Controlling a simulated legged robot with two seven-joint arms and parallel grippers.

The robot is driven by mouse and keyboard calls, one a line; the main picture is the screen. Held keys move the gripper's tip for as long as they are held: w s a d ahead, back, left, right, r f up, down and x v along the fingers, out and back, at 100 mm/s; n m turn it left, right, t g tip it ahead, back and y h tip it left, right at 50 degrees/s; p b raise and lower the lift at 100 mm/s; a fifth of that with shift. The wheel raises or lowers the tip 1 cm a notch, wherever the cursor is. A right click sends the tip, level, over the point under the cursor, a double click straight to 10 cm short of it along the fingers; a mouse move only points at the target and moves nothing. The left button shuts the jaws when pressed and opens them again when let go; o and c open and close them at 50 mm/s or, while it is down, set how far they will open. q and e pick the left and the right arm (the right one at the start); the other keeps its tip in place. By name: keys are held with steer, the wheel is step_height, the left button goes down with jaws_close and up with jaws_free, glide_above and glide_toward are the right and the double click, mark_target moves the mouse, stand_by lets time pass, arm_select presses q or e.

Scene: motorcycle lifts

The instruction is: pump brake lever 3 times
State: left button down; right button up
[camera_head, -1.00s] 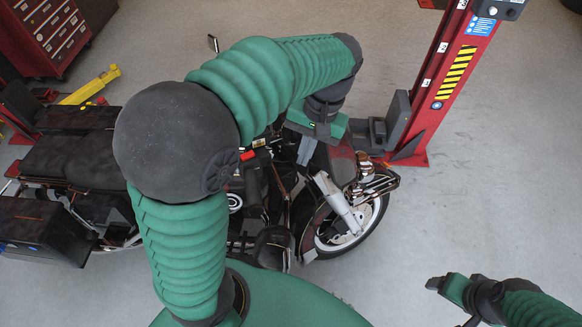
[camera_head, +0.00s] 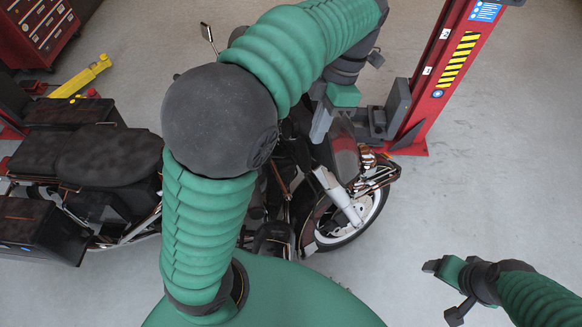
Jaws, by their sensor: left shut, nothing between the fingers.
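The motorcycle stands across the middle of the head view, with its seat (camera_head: 105,155) at left and its front wheel (camera_head: 350,225) at right. My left arm crosses over the tank and handlebar area. The brake lever cannot be made out there. My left gripper (camera_head: 321,122) points down just behind the front fender (camera_head: 345,160), shut and empty. Whether it touches the motorcycle cannot be told. My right gripper (camera_head: 436,266) is at lower right, over bare floor and well apart from the motorcycle. Its finger opening cannot be made out.
A red lift post (camera_head: 445,75) with a dark block (camera_head: 397,105) stands just beyond the front wheel. A red tool cabinet (camera_head: 35,30) and a yellow bar (camera_head: 82,76) are at upper left. A mirror (camera_head: 207,35) sticks up behind my arm. The floor at right is clear.

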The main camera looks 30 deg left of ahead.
mark_target(277, 176)
arm_select(q)
steer(key=s+a+f+p, duration=0.2)
steer(key=s+f, duration=0.4)
steer(key=f, duration=0.4)
steer(key=shift+s+f+p, duration=0.2)
steer(key=shift+s+p, duration=0.05)
steer(key=shift+p, duration=0.4)
